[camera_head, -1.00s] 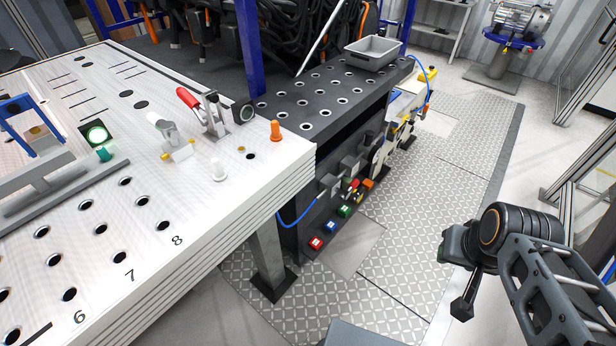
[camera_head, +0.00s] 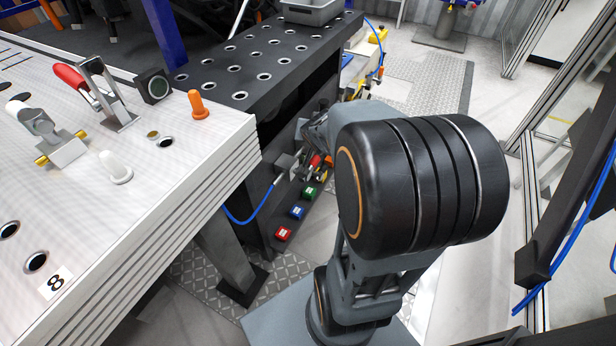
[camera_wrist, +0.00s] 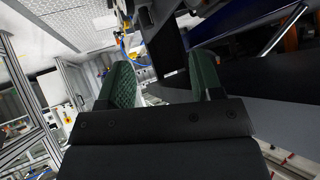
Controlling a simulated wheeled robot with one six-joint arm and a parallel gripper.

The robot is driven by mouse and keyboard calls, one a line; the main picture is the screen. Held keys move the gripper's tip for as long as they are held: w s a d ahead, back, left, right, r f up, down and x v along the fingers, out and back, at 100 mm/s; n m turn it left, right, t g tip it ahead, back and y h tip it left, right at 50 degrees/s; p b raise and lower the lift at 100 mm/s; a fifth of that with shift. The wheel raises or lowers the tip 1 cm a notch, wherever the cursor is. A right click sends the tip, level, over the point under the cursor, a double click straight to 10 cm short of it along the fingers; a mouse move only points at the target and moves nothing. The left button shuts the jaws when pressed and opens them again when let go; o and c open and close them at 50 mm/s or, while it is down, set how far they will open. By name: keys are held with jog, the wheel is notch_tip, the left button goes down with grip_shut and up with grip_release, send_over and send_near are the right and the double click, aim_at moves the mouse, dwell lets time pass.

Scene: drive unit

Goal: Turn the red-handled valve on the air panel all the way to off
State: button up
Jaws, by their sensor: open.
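The red valve handle (camera_head: 315,160) shows as a small patch on the air panel (camera_head: 270,222), on the side of the black bench. My arm covers much of the panel around it, so the handle's angle cannot be told. My gripper (camera_wrist: 163,84) is open, with its two green-padded fingers spread and nothing between them in the wrist view. In the head view my arm reaches toward the panel and its thick black joint hides the gripper. I cannot tell whether a finger touches the valve. The valve is not clear in the wrist view.
Red (camera_head: 283,233), blue (camera_head: 297,211) and green (camera_head: 309,192) buttons line the panel's lower edge. A blue hose (camera_head: 250,212) loops beside it. The white fixture table (camera_head: 190,215) stands left. A grey bin (camera_head: 312,10) sits on the black bench. A framed guard (camera_head: 560,195) is at right.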

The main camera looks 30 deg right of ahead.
aim_at(316, 165)
jog(key=d+f+m+t+y+b, duration=0.25)
jog(key=f+b, duration=0.25)
jog(key=f, duration=0.4)
jog(key=d+f+m+t+y+b, duration=0.15)
jog(key=d+f+b, duration=0.25)
jog(key=f, duration=0.4)
jog(key=d+f+m+t+y+b, duration=0.25)
jog(key=d+f+b, duration=0.2)
jog(key=f, duration=0.45)
jog(key=shift+m+h, duration=0.45)
jog(key=b+x, duration=0.1)
jog(key=x, duration=0.3)
jog(key=b+x, duration=0.2)
jog(key=x, duration=0.2)
jog(key=b+x, duration=0.1)
jog(key=x, duration=0.3)
jog(key=shift+w+a+r+b, duration=0.15)
jog(key=shift+a+r+b, duration=0.05)
jog(key=shift+a+b, duration=0.2)
jog(key=shift+c, duration=0.2)
grip_shut()
